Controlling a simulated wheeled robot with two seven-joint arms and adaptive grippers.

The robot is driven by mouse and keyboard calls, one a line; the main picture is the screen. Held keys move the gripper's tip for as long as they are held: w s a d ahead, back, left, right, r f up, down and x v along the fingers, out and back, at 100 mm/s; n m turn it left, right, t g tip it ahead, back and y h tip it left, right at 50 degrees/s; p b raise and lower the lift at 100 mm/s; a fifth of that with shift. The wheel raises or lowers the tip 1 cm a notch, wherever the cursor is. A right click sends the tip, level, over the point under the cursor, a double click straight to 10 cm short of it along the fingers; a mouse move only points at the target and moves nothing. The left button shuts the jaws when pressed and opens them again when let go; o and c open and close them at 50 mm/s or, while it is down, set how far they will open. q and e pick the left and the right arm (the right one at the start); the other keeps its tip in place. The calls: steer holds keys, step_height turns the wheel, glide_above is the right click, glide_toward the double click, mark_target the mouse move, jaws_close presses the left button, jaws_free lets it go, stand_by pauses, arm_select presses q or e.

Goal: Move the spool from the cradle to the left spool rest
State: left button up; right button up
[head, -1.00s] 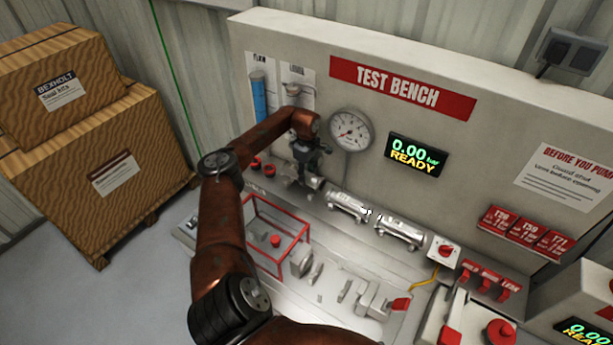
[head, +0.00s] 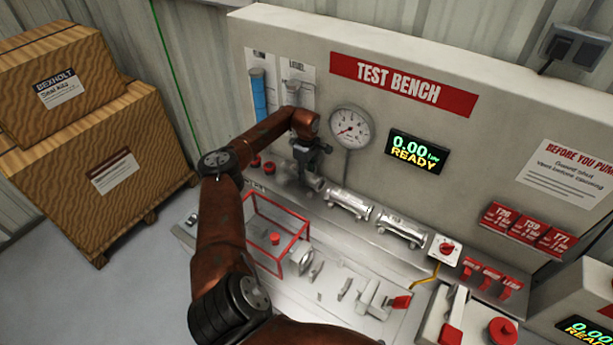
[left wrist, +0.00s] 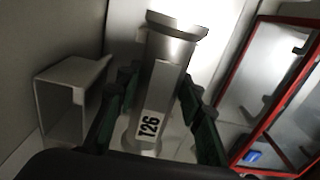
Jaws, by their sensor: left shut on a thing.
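My left gripper (head: 310,172) is at the left end of the bench's back ledge, below the wall labels. It is shut on a metal spool (head: 316,184), which is mostly hidden in the head view. In the left wrist view the spool (left wrist: 161,90) carries the label T26 and has a wide flange at its far end. The dark green fingers (left wrist: 160,115) lie on both sides of its body. I cannot tell whether the spool touches the ledge. The cradle and the left spool rest are not clearly identifiable. My right gripper is not in view.
Two other spools (head: 348,203) (head: 401,228) lie on the ledge to the right. A red-framed guard (head: 308,232) stands in front of the gripper; its red frame also shows at right in the left wrist view (left wrist: 262,120). A grey hollow bracket (left wrist: 72,70) stands left of the held spool.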

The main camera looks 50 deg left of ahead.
arm_select(q)
steer(key=shift+f, duration=0.2)
steer(key=shift+f+b, duration=0.3)
steer(key=shift+b, duration=0.1)
steer(key=shift+f+b, duration=0.4)
steer(key=shift+f, duration=0.05)
stand_by(0.5)
steer(key=o, duration=1)
steer(key=shift+o, duration=0.2)
steer(key=o, duration=0.5)
steer(key=shift+r, duration=0.2)
